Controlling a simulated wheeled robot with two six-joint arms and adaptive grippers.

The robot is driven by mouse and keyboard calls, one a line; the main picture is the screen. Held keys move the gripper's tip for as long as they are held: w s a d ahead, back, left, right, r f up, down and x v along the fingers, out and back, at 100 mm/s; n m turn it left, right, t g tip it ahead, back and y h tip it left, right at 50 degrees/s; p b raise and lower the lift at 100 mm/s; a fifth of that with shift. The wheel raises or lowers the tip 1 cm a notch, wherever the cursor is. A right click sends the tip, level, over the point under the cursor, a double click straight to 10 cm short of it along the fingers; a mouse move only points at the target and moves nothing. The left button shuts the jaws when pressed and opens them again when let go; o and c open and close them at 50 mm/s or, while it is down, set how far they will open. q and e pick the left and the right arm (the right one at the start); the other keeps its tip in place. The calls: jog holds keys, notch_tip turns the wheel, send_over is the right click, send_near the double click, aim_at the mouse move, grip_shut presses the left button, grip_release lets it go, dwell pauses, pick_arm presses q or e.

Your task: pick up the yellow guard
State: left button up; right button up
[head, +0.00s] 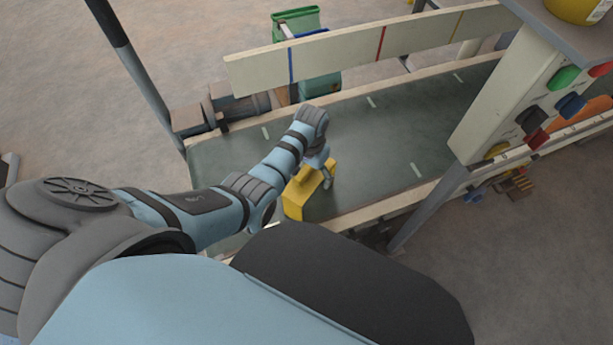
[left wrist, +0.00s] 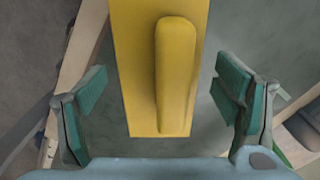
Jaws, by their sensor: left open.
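The yellow guard (head: 300,199) rests on the dark green belt of the conveyor, close to its near rail. My left gripper (head: 325,170) is right over it in the head view, and my arm hides part of it. In the left wrist view the guard (left wrist: 138,75) shows from above, with a raised rounded yellow bar along it. My open left fingers (left wrist: 165,105) stand on either side of the guard, with a gap on each side, and do not visibly touch it. My right gripper is in neither view.
The belt (head: 385,140) has white marks and runs to the right. A pale board (head: 345,55) with coloured stripes stands along its far side. A panel (head: 520,90) with coloured knobs stands at the right. A green bin (head: 298,18) stands behind the board.

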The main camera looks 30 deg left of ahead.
pick_arm(q)
jog(key=shift+s+r, duration=0.1)
jog(key=shift+r, duration=0.05)
jog(key=shift+s+r, duration=0.15)
jog(key=shift+c, duration=0.8)
jog(key=shift+s, duration=0.1)
jog(key=c, duration=1)
jog(key=shift+r, duration=0.1)
jog(key=c, duration=0.8)
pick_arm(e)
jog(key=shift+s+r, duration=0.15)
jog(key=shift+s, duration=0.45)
